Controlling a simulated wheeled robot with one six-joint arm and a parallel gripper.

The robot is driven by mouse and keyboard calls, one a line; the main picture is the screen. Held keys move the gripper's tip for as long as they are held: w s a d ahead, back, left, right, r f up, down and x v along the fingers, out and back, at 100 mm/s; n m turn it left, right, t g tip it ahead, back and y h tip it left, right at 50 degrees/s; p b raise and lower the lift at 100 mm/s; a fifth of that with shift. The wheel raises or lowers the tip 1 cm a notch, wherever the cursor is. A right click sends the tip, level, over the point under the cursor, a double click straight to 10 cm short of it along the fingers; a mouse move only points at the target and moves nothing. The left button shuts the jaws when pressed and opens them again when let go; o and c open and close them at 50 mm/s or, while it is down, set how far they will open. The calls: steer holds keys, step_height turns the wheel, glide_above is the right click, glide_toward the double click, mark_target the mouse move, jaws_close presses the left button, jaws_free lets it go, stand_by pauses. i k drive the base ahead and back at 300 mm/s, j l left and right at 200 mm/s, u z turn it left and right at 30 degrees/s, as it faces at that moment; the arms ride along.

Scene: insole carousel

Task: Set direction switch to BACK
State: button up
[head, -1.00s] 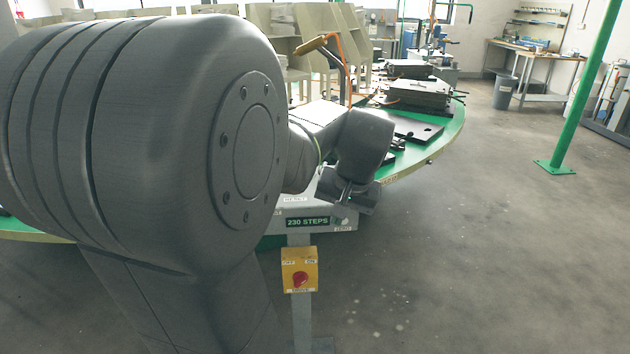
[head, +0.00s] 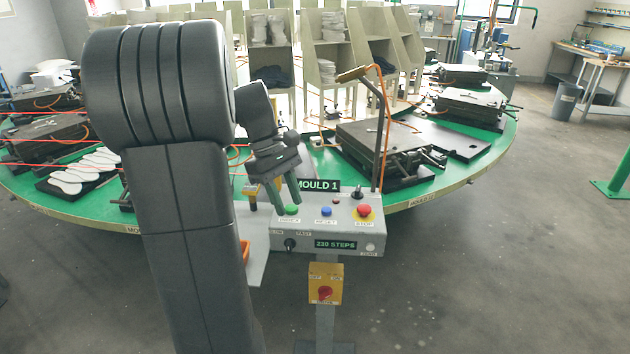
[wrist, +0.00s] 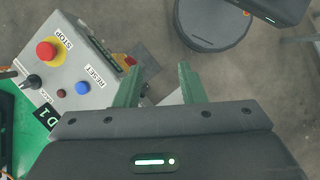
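The grey control box (head: 345,240) stands at the turntable's front edge. A black lever (head: 357,193) stands on the top face near the red STOP button (head: 364,210) and shows in the wrist view (wrist: 33,80). My gripper (head: 287,203) is above the box's left end, pointing down. In the wrist view its two green fingers (wrist: 160,68) are apart with nothing between them. The front knob is not clear there.
Green (head: 291,210) and blue (head: 326,211) buttons are on the box top, the green one close below my fingers. A yellow switch box (head: 325,283) hangs below. The green turntable (head: 400,205) carries moulds (head: 385,150) behind.

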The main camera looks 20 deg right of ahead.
mark_target(357, 194)
steer(key=i+l+u, duration=0.1)
steer(key=l+u, duration=0.25)
steer(key=l, duration=0.45)
steer(key=l+u, duration=0.35)
steer(key=l, duration=0.95)
